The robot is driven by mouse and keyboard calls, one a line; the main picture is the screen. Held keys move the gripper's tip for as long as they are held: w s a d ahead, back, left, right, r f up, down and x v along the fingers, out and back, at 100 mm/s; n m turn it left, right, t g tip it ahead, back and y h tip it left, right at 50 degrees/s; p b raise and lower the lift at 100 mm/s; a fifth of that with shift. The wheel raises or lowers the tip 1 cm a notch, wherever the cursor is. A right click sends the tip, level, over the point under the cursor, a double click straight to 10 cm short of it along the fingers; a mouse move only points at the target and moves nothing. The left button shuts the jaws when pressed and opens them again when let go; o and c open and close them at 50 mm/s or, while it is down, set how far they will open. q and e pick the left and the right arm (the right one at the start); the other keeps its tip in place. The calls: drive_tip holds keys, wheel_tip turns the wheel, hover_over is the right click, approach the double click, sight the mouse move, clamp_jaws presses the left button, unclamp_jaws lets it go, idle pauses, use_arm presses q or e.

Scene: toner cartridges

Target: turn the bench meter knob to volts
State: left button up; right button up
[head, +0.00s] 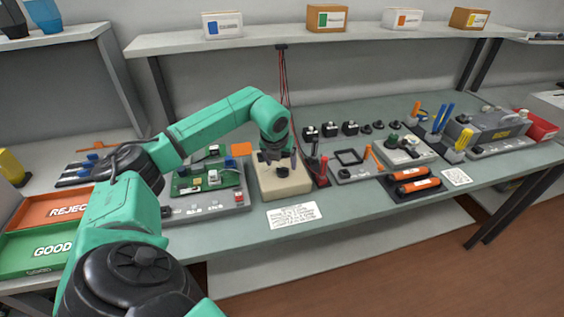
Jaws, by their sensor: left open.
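The bench meter (285,187) is a cream box near the front edge of the grey-green bench, left of centre. A dark round knob (283,173) shows on its top; its pointer and markings are too small to read. My left gripper (276,163) is above the meter, pointing down, its dark fingers open over the knob. I cannot tell whether the fingers touch the knob. My left arm hides part of the bench on the left. My right gripper is not in view.
A green circuit board (207,178) on a grey fixture stands left of the meter. A white card (293,215) lies in front. Red and black probes (321,170) stand close on the right. Orange cartridges (416,186) lie farther right. REJECT (45,208) and GOOD (40,247) trays are at left.

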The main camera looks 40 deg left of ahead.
use_arm(q)
drive_tip(key=shift+x, duration=1)
drive_tip(key=shift+c, duration=0.3)
clamp_jaws()
